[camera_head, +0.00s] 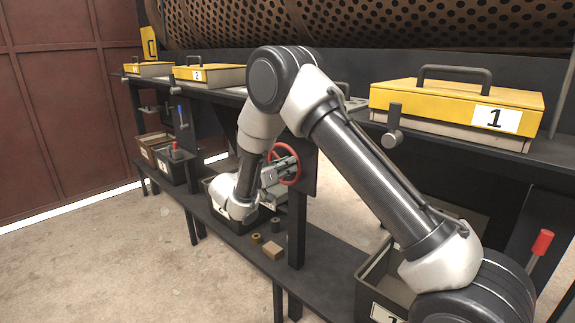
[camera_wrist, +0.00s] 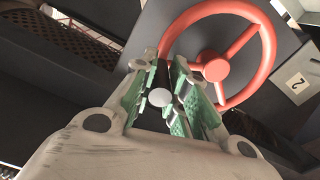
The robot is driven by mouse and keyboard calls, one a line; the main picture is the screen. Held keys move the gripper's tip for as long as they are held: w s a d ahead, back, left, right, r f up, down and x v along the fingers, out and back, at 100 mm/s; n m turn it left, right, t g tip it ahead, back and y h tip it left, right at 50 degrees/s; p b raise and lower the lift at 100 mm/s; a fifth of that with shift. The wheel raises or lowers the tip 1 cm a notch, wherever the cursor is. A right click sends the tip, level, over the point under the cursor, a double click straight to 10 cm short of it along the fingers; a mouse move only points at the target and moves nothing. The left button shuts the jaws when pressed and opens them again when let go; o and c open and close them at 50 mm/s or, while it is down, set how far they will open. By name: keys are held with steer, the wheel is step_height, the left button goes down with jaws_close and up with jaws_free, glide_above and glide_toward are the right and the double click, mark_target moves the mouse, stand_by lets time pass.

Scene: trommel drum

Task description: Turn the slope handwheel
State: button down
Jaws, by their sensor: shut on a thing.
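The red slope handwheel (camera_head: 285,163) is mounted on a dark post plate in the middle of the head view, partly hidden by my gripper. In the wrist view the handwheel (camera_wrist: 263,58) shows its round rim, spokes and hub at the upper right. My gripper (camera_wrist: 175,80) is at the wheel's left side in that view, its green-padded fingers on either side of a dark handle with a pale round end (camera_wrist: 160,97). The fingers are shut on this handle. My gripper also shows in the head view (camera_head: 280,172), beside the wheel.
A yellow-lidded box marked 1 (camera_head: 455,103) stands on the upper shelf at right, with another marked 2 (camera_head: 208,74) at left. Small blocks (camera_head: 272,250) lie on the lower shelf. An open dark bin (camera_head: 385,285) is at lower right. The floor at left is clear.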

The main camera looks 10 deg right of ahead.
steer(key=shift+s+f+m, duration=0.1)
steer(key=shift+f+m, duration=0.1)
steer(key=shift+m, duration=0.1)
steer(key=c, duration=1.5)
jaws_free()
steer(key=shift+o, duration=0.7)
steer(key=shift+s+a, duration=0.1)
steer(key=v, duration=1.1)
steer(key=shift+a, duration=0.25)
steer(key=shift+s, duration=0.15)
